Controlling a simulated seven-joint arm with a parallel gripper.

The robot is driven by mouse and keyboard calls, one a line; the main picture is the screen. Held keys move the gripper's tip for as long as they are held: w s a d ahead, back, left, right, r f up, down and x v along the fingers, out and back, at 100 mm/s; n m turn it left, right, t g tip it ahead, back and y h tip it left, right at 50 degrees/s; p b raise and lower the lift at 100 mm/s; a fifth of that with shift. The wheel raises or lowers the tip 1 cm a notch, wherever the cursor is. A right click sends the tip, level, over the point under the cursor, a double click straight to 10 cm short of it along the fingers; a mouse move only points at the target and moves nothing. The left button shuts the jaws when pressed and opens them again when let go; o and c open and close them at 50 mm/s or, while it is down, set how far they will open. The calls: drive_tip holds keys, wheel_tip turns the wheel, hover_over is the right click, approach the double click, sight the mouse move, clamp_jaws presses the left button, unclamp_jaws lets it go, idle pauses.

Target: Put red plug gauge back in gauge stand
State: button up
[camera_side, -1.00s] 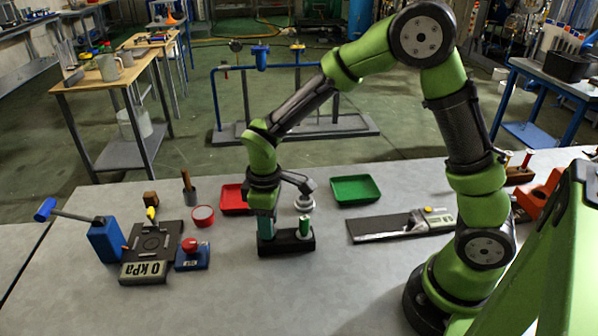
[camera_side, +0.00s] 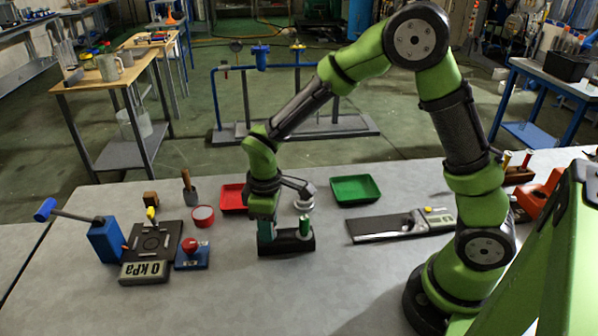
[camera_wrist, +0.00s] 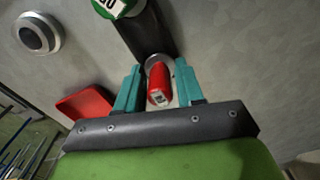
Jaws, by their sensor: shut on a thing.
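The red plug gauge (camera_wrist: 158,86) is between the two teal fingers of my gripper (camera_wrist: 157,92) in the wrist view, and the gripper is shut on it. Its far end meets a pale round collar at the end of the dark gauge stand (camera_wrist: 146,35). I cannot tell how deep it sits. In the side view my gripper (camera_side: 266,236) is low over the left end of the black gauge stand (camera_side: 287,247), and its fingers hide the red gauge. A green plug gauge (camera_side: 305,226) stands upright at the right end of the stand; it also shows in the wrist view (camera_wrist: 116,6).
A flat grey device (camera_side: 385,228) lies to the right. The table in front is clear.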

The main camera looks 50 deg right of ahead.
drive_tip(key=shift+f, duration=0.35)
idle(0.7)
drive_tip(key=o, duration=1.2)
drive_tip(key=shift+o, duration=0.3)
drive_tip(key=o, duration=0.5)
drive_tip(key=shift+r, duration=3.55)
